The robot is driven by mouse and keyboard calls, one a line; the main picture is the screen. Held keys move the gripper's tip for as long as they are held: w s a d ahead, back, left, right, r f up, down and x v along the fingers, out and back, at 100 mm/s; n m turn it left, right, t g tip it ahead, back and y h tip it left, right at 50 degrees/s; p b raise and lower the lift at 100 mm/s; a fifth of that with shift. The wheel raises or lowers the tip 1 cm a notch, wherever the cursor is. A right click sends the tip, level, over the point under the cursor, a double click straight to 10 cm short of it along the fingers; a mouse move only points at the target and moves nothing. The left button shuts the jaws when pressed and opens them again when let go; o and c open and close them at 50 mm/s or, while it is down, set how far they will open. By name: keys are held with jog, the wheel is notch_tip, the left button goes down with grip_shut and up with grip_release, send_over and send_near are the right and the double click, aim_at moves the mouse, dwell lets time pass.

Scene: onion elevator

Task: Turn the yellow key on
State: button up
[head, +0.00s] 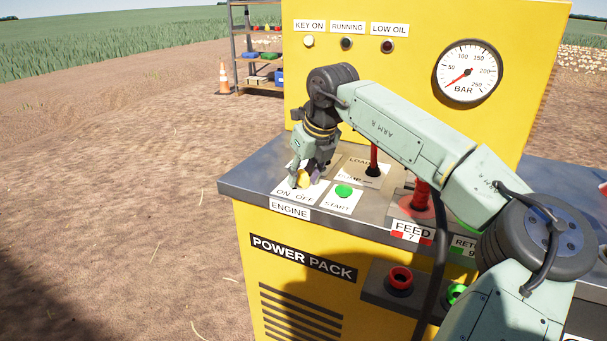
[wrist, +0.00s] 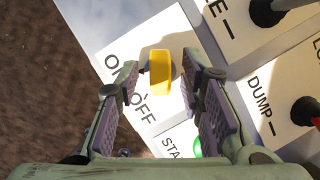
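The yellow key (wrist: 160,75) stands on a white plate marked ON and OFF (wrist: 118,62). In the wrist view its grip lies between the two fingers of my gripper (wrist: 161,68), with a gap on each side. My gripper is open. In the head view the gripper (head: 305,177) is down at the ENGINE plate, and the yellow key (head: 304,180) shows partly between its fingers. The KEY ON lamp (head: 308,41) looks pale cream; I cannot tell whether it is lit. Whether the key points to ON or OFF is unclear.
The green START button (head: 343,191) is just right of the key. A red lever (head: 374,160) and the red FEED handle (head: 421,195) stand further right. The RUNNING lamp (head: 346,43) is dark. The pressure gauge (head: 468,71) is on the upright yellow panel.

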jog(key=v, duration=1.2)
jog(key=shift+f, duration=0.1)
